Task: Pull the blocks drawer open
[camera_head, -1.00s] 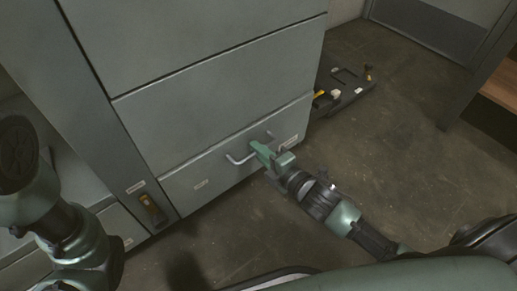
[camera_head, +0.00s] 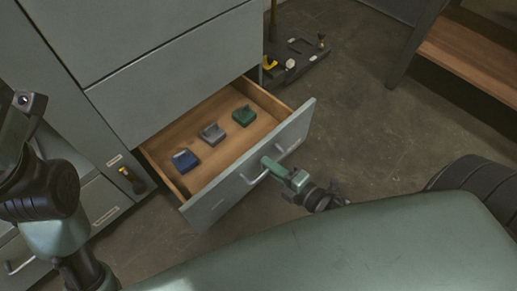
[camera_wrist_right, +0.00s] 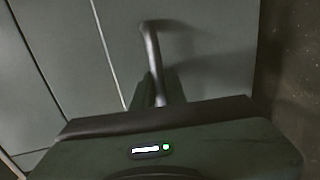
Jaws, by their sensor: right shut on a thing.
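The blocks drawer (camera_head: 238,177) is the low drawer of the grey cabinet, and it stands well open. Inside lie a blue block (camera_head: 185,160), a grey block (camera_head: 212,134) and a green block (camera_head: 243,115) on the wooden bottom. My right gripper (camera_head: 269,163) is shut on the drawer's bar handle (camera_head: 253,180), at the front panel. The handle (camera_wrist_right: 152,55) also shows in the right wrist view, running down to my gripper, whose fingertips are hidden there. My left arm is at the left edge of the head view; its gripper fingers do not show.
The closed upper cabinet front (camera_head: 170,70) rises above the drawer. A black tray-like base (camera_head: 297,62) with small parts lies on the floor behind it. A wooden shelf (camera_head: 475,55) stands at the right. The floor between is clear.

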